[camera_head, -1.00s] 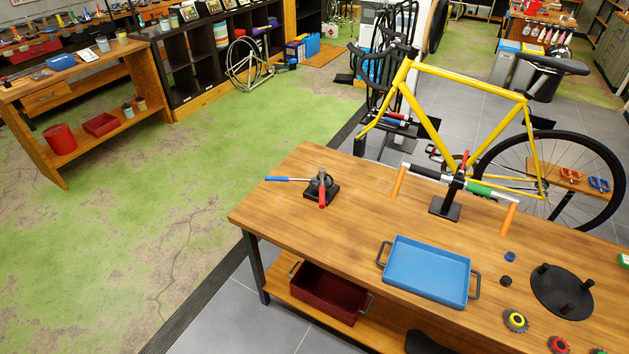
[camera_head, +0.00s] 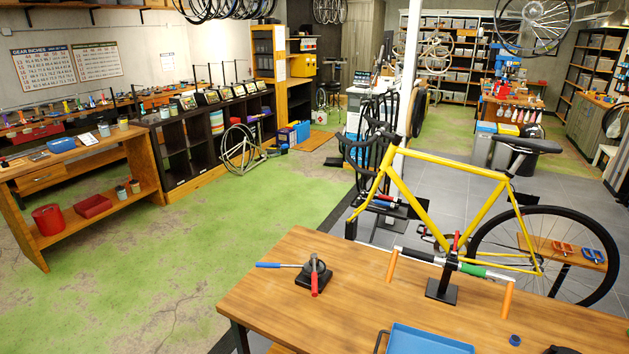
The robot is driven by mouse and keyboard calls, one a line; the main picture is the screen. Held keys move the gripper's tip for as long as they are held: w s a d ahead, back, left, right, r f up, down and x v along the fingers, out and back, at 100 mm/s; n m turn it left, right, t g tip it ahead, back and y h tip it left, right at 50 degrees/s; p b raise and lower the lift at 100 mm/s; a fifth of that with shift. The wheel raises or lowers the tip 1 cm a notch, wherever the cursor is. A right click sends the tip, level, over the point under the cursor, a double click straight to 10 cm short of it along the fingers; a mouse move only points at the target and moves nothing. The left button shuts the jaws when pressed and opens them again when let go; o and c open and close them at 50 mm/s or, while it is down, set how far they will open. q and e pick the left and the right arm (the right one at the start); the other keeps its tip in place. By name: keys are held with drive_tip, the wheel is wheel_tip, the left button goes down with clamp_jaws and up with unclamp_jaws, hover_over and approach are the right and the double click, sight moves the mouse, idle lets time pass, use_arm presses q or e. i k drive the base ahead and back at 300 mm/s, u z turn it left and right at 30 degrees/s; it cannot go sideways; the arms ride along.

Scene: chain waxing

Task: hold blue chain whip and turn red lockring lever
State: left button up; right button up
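The blue chain whip (camera_head: 276,265) lies at the far left part of the wooden bench, its blue handle pointing left past a black fixture (camera_head: 314,276). The red lockring lever (camera_head: 315,284) sticks out from the same fixture toward the front of the bench. Both join the fixture at its dark round top, where the details are too small to tell. Neither of my grippers shows in the head view, and nothing is touching the two handles.
The wooden bench top (camera_head: 360,290) is clear around the fixture. A black stand (camera_head: 441,289) with a bar and orange grips stands to the right. A blue tray (camera_head: 425,342) is at the front edge. A yellow bicycle (camera_head: 430,215) stands behind the bench.

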sight(313, 261)
drive_tip(key=z, duration=0.05)
drive_tip(key=k, duration=0.4)
drive_tip(key=u, duration=1.05)
drive_tip(key=i, duration=1.65)
drive_tip(key=z, duration=0.95)
drive_tip(key=i, duration=0.85)
drive_tip(key=z, duration=0.95)
